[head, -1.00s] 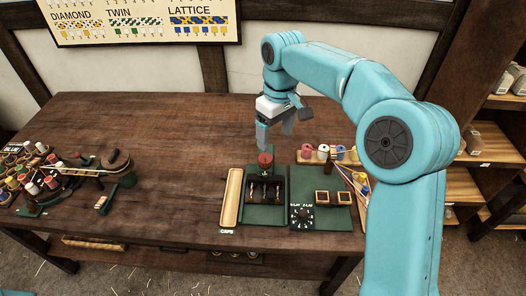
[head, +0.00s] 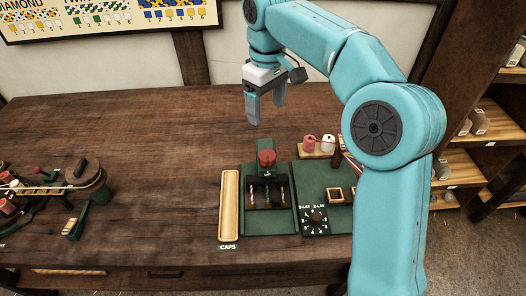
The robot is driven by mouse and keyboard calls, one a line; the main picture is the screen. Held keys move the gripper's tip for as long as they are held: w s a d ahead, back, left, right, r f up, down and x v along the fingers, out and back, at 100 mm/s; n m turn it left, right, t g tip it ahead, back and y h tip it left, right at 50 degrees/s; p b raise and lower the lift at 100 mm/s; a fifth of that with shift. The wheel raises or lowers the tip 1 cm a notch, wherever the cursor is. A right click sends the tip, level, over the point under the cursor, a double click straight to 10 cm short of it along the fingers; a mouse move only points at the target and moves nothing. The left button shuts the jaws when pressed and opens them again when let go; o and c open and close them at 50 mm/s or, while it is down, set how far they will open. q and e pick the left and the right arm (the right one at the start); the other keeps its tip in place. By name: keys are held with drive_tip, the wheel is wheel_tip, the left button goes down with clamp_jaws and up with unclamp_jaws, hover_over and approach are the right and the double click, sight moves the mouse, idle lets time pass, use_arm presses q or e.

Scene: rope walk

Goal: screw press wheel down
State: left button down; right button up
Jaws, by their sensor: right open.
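The red press wheel (head: 266,158) sits on top of the small dark green press, at the back of a green board (head: 264,228) on the table. Below it, a dark block (head: 268,194) holds several small upright pieces. My right gripper (head: 266,110) hangs fingers-down above and behind the wheel, apart from it. Its two grey fingers are spread and nothing shows between them. My left gripper is out of view.
A pale tray marked CAPS (head: 229,205) lies left of the board. A second green board (head: 322,205) with a dial (head: 318,216) is on the right, with spools (head: 327,143) behind it. A cluttered fixture (head: 75,195) stands far left. The table between is clear.

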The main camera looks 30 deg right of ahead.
hover_over(267, 155)
wheel_tip(267, 155, down, 4)
drive_tip(key=f, duration=0.1)
drive_tip(key=s+f+b, duration=0.1)
drive_tip(key=f, duration=0.1)
drive_tip(key=shift+f, duration=0.2)
drive_tip(key=f, duration=0.4)
drive_tip(key=w+f, duration=0.1)
drive_tip(key=f, duration=0.1)
drive_tip(key=shift+d+f, duration=0.1)
drive_tip(key=shift+f, duration=0.3)
drive_tip(key=shift+s+f, duration=0.3)
drive_tip(key=shift+f, duration=0.05)
drive_tip(key=shift+w+f, duration=0.35)
drive_tip(key=shift+w, duration=0.15)
drive_tip(key=shift+s+r, duration=0.2)
drive_tip(key=shift+s, duration=0.05)
drive_tip(key=c, duration=0.4)
drive_tip(key=shift+s, duration=0.1)
drive_tip(key=c, duration=0.5)
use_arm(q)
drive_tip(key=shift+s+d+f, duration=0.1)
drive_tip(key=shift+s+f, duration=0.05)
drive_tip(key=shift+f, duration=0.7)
use_arm(e)
drive_tip(key=shift+c, duration=0.7)
